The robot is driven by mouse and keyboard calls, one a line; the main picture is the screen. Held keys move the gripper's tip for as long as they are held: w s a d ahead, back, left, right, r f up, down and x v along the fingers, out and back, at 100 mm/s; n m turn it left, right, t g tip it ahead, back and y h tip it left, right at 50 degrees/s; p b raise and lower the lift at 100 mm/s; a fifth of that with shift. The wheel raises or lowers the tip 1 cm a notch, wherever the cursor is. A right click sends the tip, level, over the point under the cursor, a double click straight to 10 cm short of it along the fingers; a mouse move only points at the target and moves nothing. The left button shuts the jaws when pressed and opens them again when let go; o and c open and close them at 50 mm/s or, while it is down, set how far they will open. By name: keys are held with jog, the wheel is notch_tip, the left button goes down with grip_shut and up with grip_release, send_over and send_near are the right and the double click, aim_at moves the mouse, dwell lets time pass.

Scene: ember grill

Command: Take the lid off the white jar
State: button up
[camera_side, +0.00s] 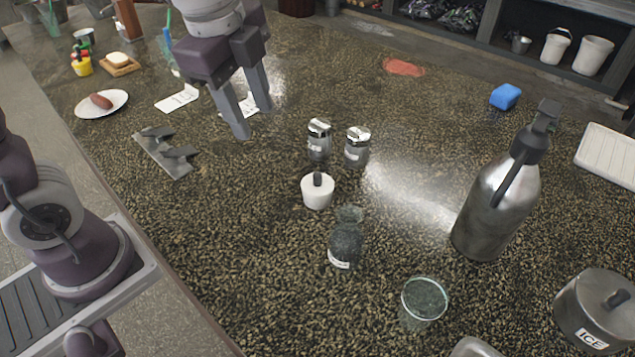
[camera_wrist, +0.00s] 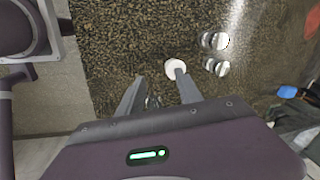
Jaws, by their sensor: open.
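The white jar (camera_side: 316,195) stands upright near the middle of the counter in the side view. Its white lid with a dark knob (camera_side: 317,181) sits on top. In the wrist view the jar (camera_wrist: 174,66) shows from above, just beyond the fingertips, and the dark knob points down toward the fingers. My gripper (camera_side: 255,122) is open and empty, up and to the left of the jar in the side view, apart from it. In the wrist view its two fingers are spread (camera_wrist: 163,84).
Two glass shakers (camera_side: 319,139) (camera_side: 357,146) stand close behind the jar. A dark bottle (camera_side: 346,238) and a glass (camera_side: 423,302) stand in front. A steel siphon (camera_side: 497,195) is at right. A grey metal rack (camera_side: 166,153) lies left. The counter left of the jar is clear.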

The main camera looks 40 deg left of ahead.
aim_at(318, 174)
jog(key=w+d+f+m, duration=0.1)
jog(key=w+f+m, duration=0.1)
jog(key=m, duration=0.1)
jog(key=w+d+f+m+g, duration=0.1)
jog(key=w+f+m, duration=0.2)
jog(key=m, duration=0.1)
jog(key=w+d+f+m+g, duration=0.1)
jog(key=w+d+f+m, duration=0.1)
jog(key=w+f+m, duration=0.1)
jog(key=shift+w+m, duration=0.15)
jog(key=shift+m, duration=0.25)
jog(key=f, duration=0.4)
jog(key=w+f, duration=0.1)
jog(key=f, duration=0.2)
jog(key=shift+d, duration=0.1)
grip_shut()
